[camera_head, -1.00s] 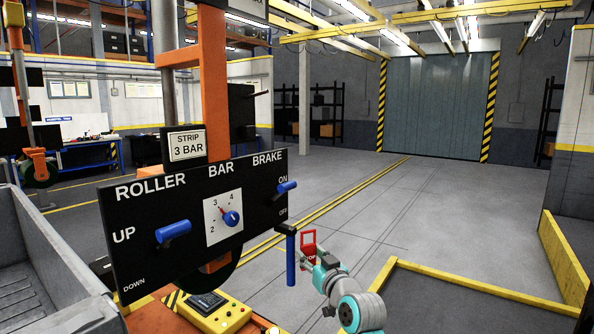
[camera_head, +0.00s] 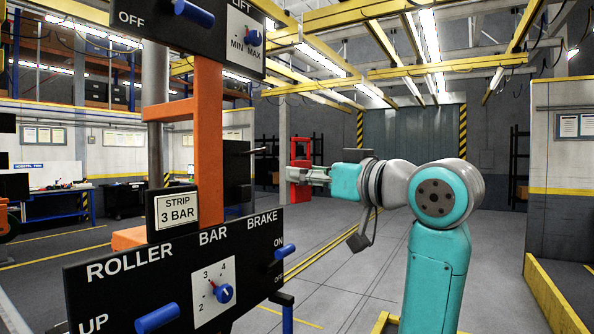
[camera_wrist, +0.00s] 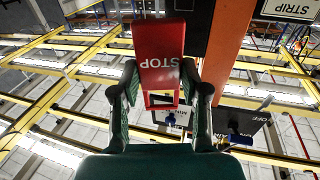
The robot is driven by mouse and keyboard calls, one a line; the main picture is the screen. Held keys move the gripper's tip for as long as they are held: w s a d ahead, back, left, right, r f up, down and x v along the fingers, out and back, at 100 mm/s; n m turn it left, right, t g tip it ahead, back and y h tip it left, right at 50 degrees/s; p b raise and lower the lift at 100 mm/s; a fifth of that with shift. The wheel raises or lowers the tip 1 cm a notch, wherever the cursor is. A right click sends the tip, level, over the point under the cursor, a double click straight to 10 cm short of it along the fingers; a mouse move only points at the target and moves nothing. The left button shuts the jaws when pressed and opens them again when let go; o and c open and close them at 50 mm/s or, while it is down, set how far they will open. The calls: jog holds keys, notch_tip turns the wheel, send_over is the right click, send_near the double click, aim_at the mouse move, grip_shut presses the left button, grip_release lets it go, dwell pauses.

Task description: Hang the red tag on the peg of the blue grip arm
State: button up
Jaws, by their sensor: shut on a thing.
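The red tag (camera_head: 300,193) is upright, with an open frame at its top, to the right of the orange column. My gripper (camera_head: 312,174) comes in from the right and is shut on the tag. In the wrist view the tag (camera_wrist: 160,45) sits between both fingers (camera_wrist: 160,82), its STOP lettering upside down. The blue grip arm (camera_head: 287,318) shows only at the bottom edge of the head view, below and apart from the tag. Its lower part is out of frame, and I cannot make out its peg. A dark rod (camera_head: 257,151) sticks out beside the column, left of the tag.
A black control panel (camera_head: 115,300) with blue levers and a dial (camera_head: 222,292) stands at the lower left. Another panel (camera_head: 225,40) is above. The orange column (camera_head: 208,150) rises between them. Open floor lies behind, with a yellow-edged barrier (camera_head: 550,295) at right.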

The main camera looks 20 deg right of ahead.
jog(key=shift+w+a, duration=1.6)
jog(key=shift+w, duration=0.3)
jog(key=shift+w+a, duration=1.55)
jog(key=shift+w, duration=0.3)
jog(key=shift+w+a+f, duration=0.4)
jog(key=shift+w+f, duration=0.1)
jog(key=shift+f, duration=0.05)
jog(key=shift+f, duration=0.1)
jog(key=o, duration=1.1)
